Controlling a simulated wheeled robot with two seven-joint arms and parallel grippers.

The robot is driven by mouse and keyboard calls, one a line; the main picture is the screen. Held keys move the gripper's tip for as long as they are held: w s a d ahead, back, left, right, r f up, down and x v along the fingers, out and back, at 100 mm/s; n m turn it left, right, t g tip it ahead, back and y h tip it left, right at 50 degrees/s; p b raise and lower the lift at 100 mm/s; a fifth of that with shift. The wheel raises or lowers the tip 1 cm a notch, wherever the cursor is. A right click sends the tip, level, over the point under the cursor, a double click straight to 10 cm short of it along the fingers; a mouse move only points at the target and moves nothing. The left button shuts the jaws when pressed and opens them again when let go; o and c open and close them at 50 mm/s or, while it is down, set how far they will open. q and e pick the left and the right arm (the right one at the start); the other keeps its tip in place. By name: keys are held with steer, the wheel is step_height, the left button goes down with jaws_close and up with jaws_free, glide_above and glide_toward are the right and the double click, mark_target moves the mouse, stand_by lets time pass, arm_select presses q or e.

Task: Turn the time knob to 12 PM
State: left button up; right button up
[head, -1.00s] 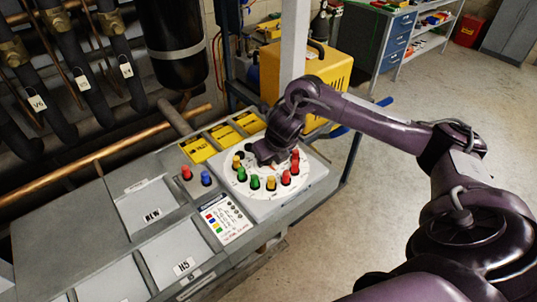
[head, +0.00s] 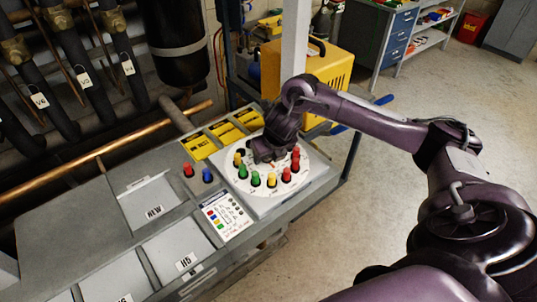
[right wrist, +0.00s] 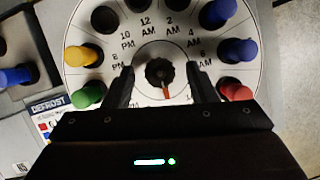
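The time knob (right wrist: 160,72) is a small black knob at the centre of a white dial (right wrist: 90,58). Its red pointer points down in the right wrist view, slightly right of straight down, on the side away from the 12 AM label. The lower labels are mostly hidden by my gripper. My right gripper (right wrist: 161,70) has its two fingers apart, one on each side of the knob, with visible gaps. In the head view my right gripper (head: 264,156) is over the middle of the dial (head: 262,196) and hides the knob. My left gripper is not in view.
Red, yellow, green and blue pegs ring the dial close to the fingers, such as a green peg (right wrist: 88,95) and a red peg (right wrist: 235,90). Red and blue buttons (head: 207,175) sit left of the dial. A yellow machine (head: 330,75) stands behind the panel.

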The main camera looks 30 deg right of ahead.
steer(key=p+v, duration=0.1)
steer(key=v, duration=0.6)
steer(key=shift+s+r, duration=0.2)
steer(key=shift+r, duration=0.2)
stand_by(0.4)
